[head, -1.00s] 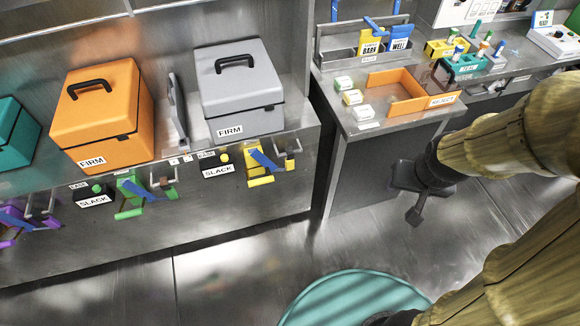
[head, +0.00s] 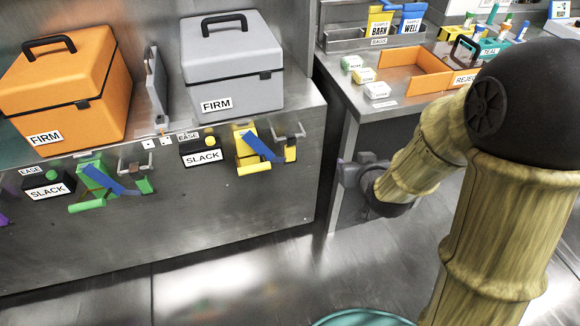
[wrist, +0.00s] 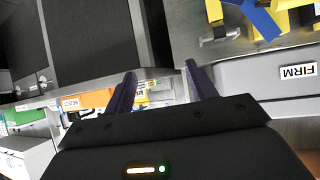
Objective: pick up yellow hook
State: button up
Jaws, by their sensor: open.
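The yellow hook (head: 247,149) is on the front face of the left bench, below the grey box, with a blue strip lying slantwise across it. Yellow parts of it and the blue strip also show upside down at the top right of the wrist view (wrist: 247,9). My gripper (head: 344,174) is to the right of the hook, in front of the right bench's side. In the wrist view its two dark purple fingers (wrist: 160,86) stand apart with nothing between them. The hook lies off to the right of the fingers there, not touching them.
A grey box (head: 232,70) and an orange box (head: 70,85) stand on the left bench. A SLACK block (head: 201,152) and a green hook (head: 90,185) are left of the yellow hook. An orange tray (head: 425,68) is on the right bench. Open floor lies in front.

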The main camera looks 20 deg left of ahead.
jog(key=a+f+n+t+y+b, duration=0.1)
jog(key=a+f+t+y+b, duration=0.1)
jog(key=a+f+b, duration=0.4)
jog(key=a+f+n+t+y+b, duration=0.1)
jog(key=a+f+y+b, duration=0.3)
jog(key=f+b, duration=0.6)
jog(key=a+t+b, duration=0.1)
jog(key=a+b, duration=0.1)
jog(key=shift+f+n+b, duration=0.15)
jog(key=shift+n+b, duration=0.15)
